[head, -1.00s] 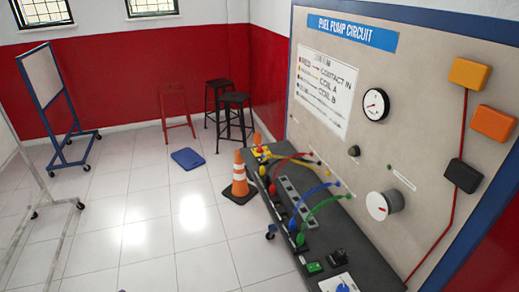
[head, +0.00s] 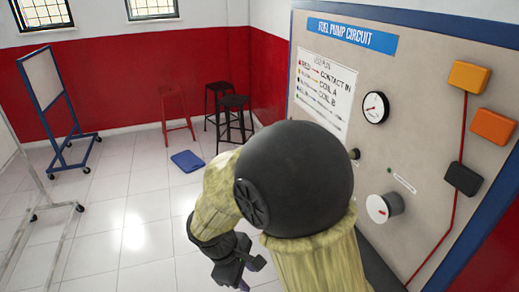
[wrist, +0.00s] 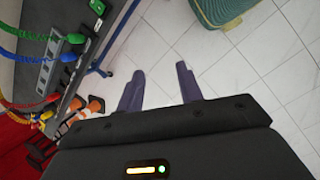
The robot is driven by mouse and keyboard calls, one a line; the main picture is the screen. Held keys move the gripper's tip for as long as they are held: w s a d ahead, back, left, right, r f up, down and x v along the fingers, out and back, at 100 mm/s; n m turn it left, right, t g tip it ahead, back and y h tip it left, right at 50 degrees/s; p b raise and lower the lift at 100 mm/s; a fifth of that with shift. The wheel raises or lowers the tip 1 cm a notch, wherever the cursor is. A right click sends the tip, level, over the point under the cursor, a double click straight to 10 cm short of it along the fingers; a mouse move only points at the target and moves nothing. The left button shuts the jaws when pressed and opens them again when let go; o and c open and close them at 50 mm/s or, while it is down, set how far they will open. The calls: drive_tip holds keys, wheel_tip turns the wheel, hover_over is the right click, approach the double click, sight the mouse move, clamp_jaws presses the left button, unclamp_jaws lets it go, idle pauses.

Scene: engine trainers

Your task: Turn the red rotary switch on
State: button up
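A round, pale knob-like part with a red mark on its face (head: 383,207) sticks out from the lower part of the fuel pump circuit panel (head: 425,60); it is the only thing that looks like the red rotary switch, and I cannot tell its setting. My gripper (wrist: 158,85) is open, with its two dark fingers apart and only floor tiles between them. In the head view my gripper (head: 238,268) hangs low, left of the panel and clear of the knob. My arm hides most of the bench in the head view.
The bench edge with coloured cables (wrist: 60,75) is left of my gripper in the wrist view, with orange cones (wrist: 92,104) below. A round gauge (head: 375,107) sits above the knob.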

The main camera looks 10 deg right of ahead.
drive_tip(key=s+d+r+m+t+y, duration=0.1)
drive_tip(key=d+m+y, duration=0.1)
drive_tip(key=d+m, duration=0.4)
drive_tip(key=s+d+r+m+t+y, duration=0.1)
drive_tip(key=d+m+y, duration=0.1)
drive_tip(key=d+m, duration=0.5)
drive_tip(key=shift+s+r, duration=0.15)
drive_tip(key=shift+r, duration=0.25)
